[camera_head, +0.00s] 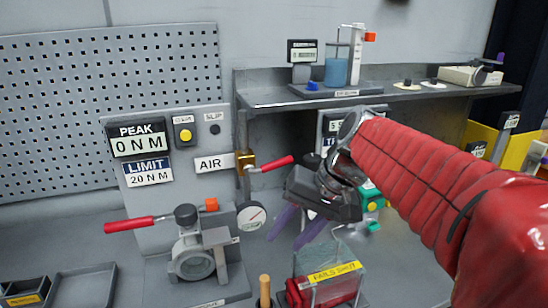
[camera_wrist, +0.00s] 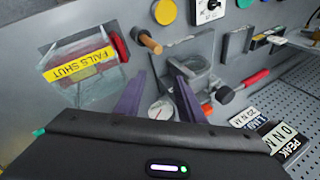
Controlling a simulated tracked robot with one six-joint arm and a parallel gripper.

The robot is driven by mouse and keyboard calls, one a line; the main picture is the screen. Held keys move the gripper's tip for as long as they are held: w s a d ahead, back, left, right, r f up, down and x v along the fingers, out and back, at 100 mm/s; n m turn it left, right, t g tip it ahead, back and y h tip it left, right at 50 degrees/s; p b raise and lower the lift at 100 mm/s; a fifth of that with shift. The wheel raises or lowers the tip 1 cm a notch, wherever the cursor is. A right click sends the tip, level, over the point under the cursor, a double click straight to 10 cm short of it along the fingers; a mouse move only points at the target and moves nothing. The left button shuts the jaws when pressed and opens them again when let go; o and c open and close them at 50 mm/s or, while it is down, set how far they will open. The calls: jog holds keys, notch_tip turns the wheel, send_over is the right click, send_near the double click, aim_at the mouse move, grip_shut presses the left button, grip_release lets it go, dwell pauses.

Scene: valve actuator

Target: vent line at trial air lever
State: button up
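The air lever (camera_head: 275,163) is a red handle on a brass valve body (camera_head: 244,163), just right of the AIR label (camera_head: 215,163). The handle points right and slightly up. I cannot make out this lever in the wrist view. My gripper (camera_head: 298,228) has two purple fingers, spread apart with nothing between them. It hangs below and right of the lever, not touching it. In the wrist view the fingers (camera_wrist: 158,98) are also apart, with a round dial gauge (camera_wrist: 160,110) visible beyond them. The gauge (camera_head: 251,216) stands below the lever in the head view.
A valve with a red handle (camera_head: 130,225) stands left of the gauge. A clear box labelled FAILS SHUT (camera_head: 333,272) holds a red cylinder in front of my gripper. A wooden peg (camera_head: 265,290) stands beside it. A shelf (camera_head: 380,95) overhangs behind. The panel reads PEAK 0 NM (camera_head: 139,139).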

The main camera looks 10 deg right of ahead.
jog(key=s+f+n+t+h, duration=0.2)
jog(key=s+f, duration=0.5)
jog(key=s, duration=0.4)
jog(key=shift+s+d+f+n+t+h, duration=0.2)
jog(key=shift+d+n+t+h, duration=0.15)
jog(key=shift+n+h, duration=0.75)
jog(key=shift+c, duration=0.5)
